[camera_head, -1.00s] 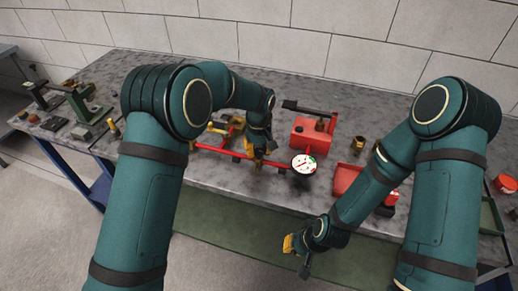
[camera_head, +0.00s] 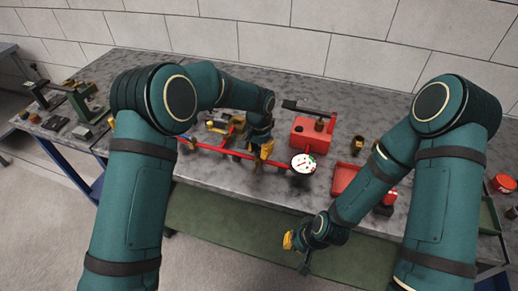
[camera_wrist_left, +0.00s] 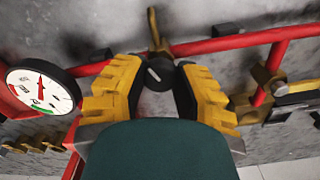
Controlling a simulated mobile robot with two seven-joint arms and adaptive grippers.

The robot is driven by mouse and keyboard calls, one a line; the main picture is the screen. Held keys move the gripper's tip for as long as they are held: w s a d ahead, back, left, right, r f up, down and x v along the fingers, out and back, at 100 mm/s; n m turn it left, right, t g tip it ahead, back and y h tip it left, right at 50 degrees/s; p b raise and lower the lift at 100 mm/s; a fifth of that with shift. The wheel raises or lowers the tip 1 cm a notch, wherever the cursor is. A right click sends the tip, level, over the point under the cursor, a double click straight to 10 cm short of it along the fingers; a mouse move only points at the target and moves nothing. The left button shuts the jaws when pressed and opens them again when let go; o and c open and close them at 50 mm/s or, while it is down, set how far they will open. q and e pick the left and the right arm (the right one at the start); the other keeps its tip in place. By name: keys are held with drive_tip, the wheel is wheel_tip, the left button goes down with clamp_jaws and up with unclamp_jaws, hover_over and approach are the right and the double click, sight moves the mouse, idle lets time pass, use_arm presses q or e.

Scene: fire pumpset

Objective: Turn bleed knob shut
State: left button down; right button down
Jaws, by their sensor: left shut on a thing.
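A round black knob (camera_wrist_left: 157,74), which I take to be the bleed knob, sits on the red pipe line between my left fingers in the left wrist view. My left gripper (camera_wrist_left: 158,85) has yellow fingers on both sides of the knob and is shut on it. In the head view the left gripper (camera_head: 262,149) is at the red pipe (camera_head: 222,152), left of the white dial gauge (camera_head: 303,163), and hides the knob. The gauge also shows in the left wrist view (camera_wrist_left: 40,90). My right gripper (camera_head: 295,245) hangs in front of the bench; its opening is unclear.
A red pump body (camera_head: 312,137) with a dark lever stands behind the gauge. A red tray (camera_head: 347,178) lies to the right, near my right forearm. A green vice-like tool (camera_head: 83,103) stands at the bench's left end. The back of the bench is mostly clear.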

sight(259, 151)
use_arm(q)
drive_tip(key=m, duration=0.4)
drive_tip(key=shift+s+f+m, duration=0.1)
drive_tip(key=shift+f+m, duration=0.05)
drive_tip(key=shift+m, duration=0.15)
idle(0.5)
drive_tip(key=c, duration=0.6)
unclamp_jaws()
drive_tip(key=shift+r, duration=0.45)
wheel_tip(259, 151, up, 11)
drive_tip(key=shift+r, duration=0.15)
